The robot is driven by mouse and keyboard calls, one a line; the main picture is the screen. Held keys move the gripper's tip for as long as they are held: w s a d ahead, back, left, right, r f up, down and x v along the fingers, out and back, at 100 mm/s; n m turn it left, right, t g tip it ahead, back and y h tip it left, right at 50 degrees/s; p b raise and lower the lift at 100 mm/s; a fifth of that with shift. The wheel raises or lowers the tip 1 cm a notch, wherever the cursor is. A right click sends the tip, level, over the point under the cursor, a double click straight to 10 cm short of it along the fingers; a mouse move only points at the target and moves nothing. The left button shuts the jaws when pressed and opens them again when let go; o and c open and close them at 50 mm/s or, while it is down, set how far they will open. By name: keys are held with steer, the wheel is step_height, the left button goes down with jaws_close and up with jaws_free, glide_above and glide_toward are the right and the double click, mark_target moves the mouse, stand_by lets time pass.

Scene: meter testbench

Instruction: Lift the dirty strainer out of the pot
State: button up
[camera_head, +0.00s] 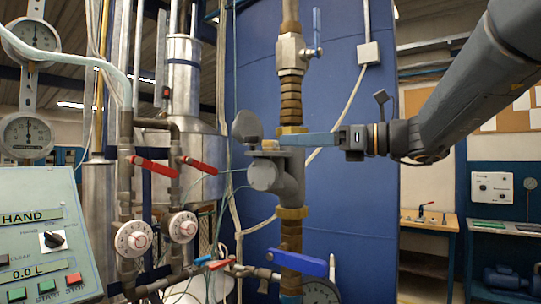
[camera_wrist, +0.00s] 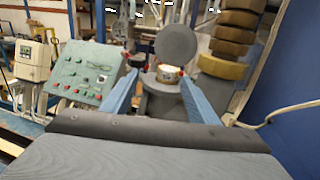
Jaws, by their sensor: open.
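The pot (camera_head: 287,178) is a grey metal housing in the vertical brass-jointed pipe, and shows below my fingers in the wrist view (camera_wrist: 160,104). Its round dark lid (camera_head: 247,126) stands open, also seen upright in the wrist view (camera_wrist: 176,43). The strainer (camera_wrist: 168,73) is a small pale tan ring showing at the pot's mouth; its lower part is hidden. In the head view its top (camera_head: 268,143) shows just past the fingertips. My gripper (camera_head: 282,140) comes in level from the right with blue fingers open. In the wrist view the fingertips (camera_wrist: 160,77) lie either side of the strainer; contact cannot be told.
A pipe with a blue-handled valve (camera_head: 291,52) rises right above the pot. A lower blue handle (camera_head: 300,263) and gauge sit below. Red-handled valves (camera_head: 153,167) and a control panel (camera_head: 45,235) stand left. A large blue tank (camera_head: 350,220) is behind.

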mark_target(270, 142)
steer(key=shift+w+a, duration=0.15)
steer(key=shift+w, duration=0.5)
steer(key=shift+p+x, duration=0.35)
steer(key=shift+x, duration=0.5)
steer(key=p+x, duration=0.1)
steer(key=x, duration=0.1)
steer(key=p+x, duration=0.1)
steer(key=x, duration=0.2)
steer(key=shift+w+r+p, duration=0.15)
steer(key=shift+w+p, duration=0.1)
steer(key=shift+p, duration=0.05)
steer(key=shift+w+a, duration=0.2)
steer(key=shift+w, duration=0.05)
steer(key=c, duration=1.2)
